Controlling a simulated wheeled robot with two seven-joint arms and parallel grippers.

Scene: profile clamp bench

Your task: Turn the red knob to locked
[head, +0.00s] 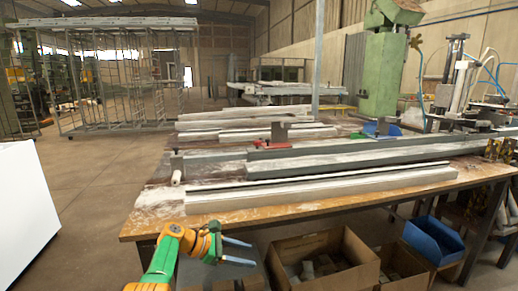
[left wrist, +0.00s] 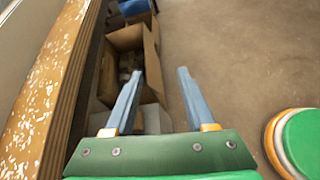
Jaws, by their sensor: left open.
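A small red part (head: 265,144) shows on the workbench (head: 150,222), beside a grey upright block and behind the long profiles. It is too small to tell whether it is the knob or how it is turned. My left gripper (head: 247,252) is in front of the bench's near edge, well apart from the red part. Its two blue-grey fingers are open with nothing between them. In the left wrist view the open left gripper (left wrist: 160,73) points down past the bench edge toward the floor, and no red knob shows there. My right gripper is not in view.
Long pale profiles (head: 330,190) lie across the bench. Open cardboard boxes (head: 345,280) and a blue bin (head: 432,240) stand below its front edge. A green machine column (head: 380,75) stands behind. A white panel (head: 25,215) is at the left, with free floor between.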

